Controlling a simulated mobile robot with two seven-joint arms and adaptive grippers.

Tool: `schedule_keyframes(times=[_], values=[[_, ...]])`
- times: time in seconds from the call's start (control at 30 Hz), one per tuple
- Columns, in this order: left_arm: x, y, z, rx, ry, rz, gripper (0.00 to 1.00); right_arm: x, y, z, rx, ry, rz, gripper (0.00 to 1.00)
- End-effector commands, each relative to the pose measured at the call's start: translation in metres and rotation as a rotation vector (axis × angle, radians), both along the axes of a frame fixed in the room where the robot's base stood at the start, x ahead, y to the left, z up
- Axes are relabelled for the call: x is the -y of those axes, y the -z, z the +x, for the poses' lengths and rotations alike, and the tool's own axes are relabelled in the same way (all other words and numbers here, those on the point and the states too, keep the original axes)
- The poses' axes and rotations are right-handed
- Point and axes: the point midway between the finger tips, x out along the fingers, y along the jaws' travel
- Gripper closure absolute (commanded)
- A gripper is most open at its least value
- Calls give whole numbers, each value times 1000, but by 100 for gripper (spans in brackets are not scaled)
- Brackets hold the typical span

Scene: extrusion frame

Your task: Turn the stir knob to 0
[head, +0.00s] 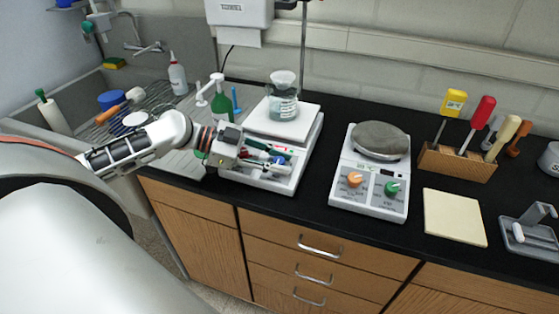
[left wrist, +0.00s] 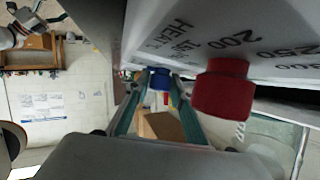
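A white hotplate (head: 312,142) with a beaker (head: 284,104) on its top plate stands left of the middle in the head view. Its front has a blue knob (head: 280,160), partly hidden by my left gripper (head: 272,154). In the left wrist view, the red knob (left wrist: 222,90) sits close by, beside HEAT and numbers. The blue knob (left wrist: 160,78) is farther along, between the tips of my left gripper (left wrist: 160,80). The fingers are apart, one on each side of the blue knob; I cannot tell whether they touch it. Its pointer and label are not visible. My right gripper is not in view.
A second white device (head: 368,185) with an orange knob, a green knob and a grey rounded load stands to the right. A tool block (head: 458,162) and beige pad (head: 454,217) are farther right.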

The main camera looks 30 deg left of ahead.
Motion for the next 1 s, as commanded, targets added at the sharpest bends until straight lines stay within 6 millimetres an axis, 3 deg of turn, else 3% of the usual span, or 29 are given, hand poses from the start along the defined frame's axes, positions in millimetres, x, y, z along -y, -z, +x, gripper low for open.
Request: schedule_keyframes(times=[0.07, 0.47, 1.0], values=[[0, 0, 0, 0, 0, 0, 100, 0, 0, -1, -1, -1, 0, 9], [0, 0, -1, 0, -33, -8, 100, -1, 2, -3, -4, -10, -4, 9], [1, 0, -1, 16, -273, -60, 100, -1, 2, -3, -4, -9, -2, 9]])
